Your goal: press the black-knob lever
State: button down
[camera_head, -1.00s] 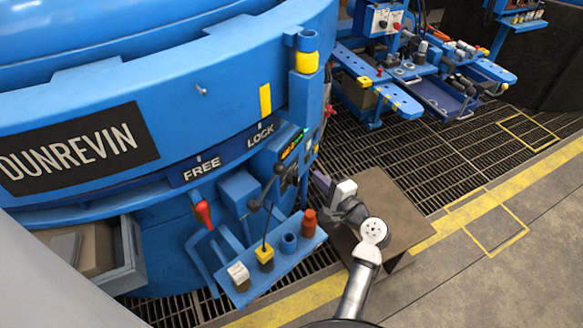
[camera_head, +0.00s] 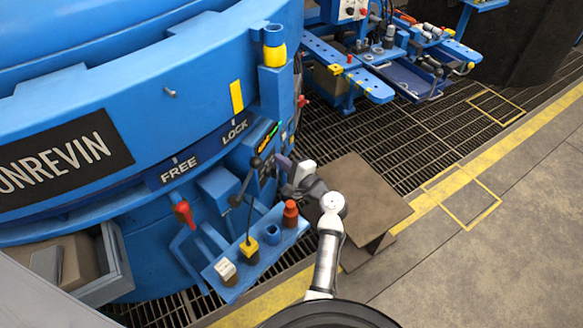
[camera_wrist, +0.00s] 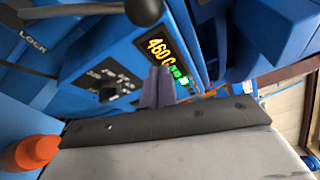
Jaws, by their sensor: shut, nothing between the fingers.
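The black-knob lever (camera_head: 246,181) stands on the front of the blue furnace, right of the FREE and LOCK labels, its arm slanting up to a round black knob (camera_head: 256,162). In the wrist view the knob (camera_wrist: 145,11) is at the top edge, with its grey arm running left. My gripper (camera_head: 281,161) is just right of the knob, with a small gap seen between them. In the wrist view my purple fingertips (camera_wrist: 158,86) are together and empty, below the knob in the picture and in front of the control panel.
A lit display (camera_wrist: 163,52) reads 460 C behind my fingers. A blue shelf (camera_head: 232,291) below holds an orange-red piece (camera_head: 290,213) and a yellow-based piece (camera_head: 249,248). A red-handled lever (camera_head: 184,213) is left. A brown plate (camera_head: 370,190) lies right of my arm.

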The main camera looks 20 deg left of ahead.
jog(key=x, duration=0.1)
jog(key=p+x, duration=0.1)
jog(key=x, duration=0.1)
jog(key=shift+s+a+r, duration=0.15)
jog(key=shift+s+r, duration=0.1)
jog(key=shift+s+r+p, duration=0.15)
jog(key=shift+s+p, duration=0.1)
jog(key=shift+s, duration=0.35)
jog(key=shift+s+r+p, duration=0.15)
jog(key=shift+s+p, duration=0.1)
jog(key=shift+s, duration=0.35)
jog(key=shift+s+a, duration=0.15)
jog(key=shift+s, duration=0.35)
jog(key=shift+s+a+r, duration=0.1)
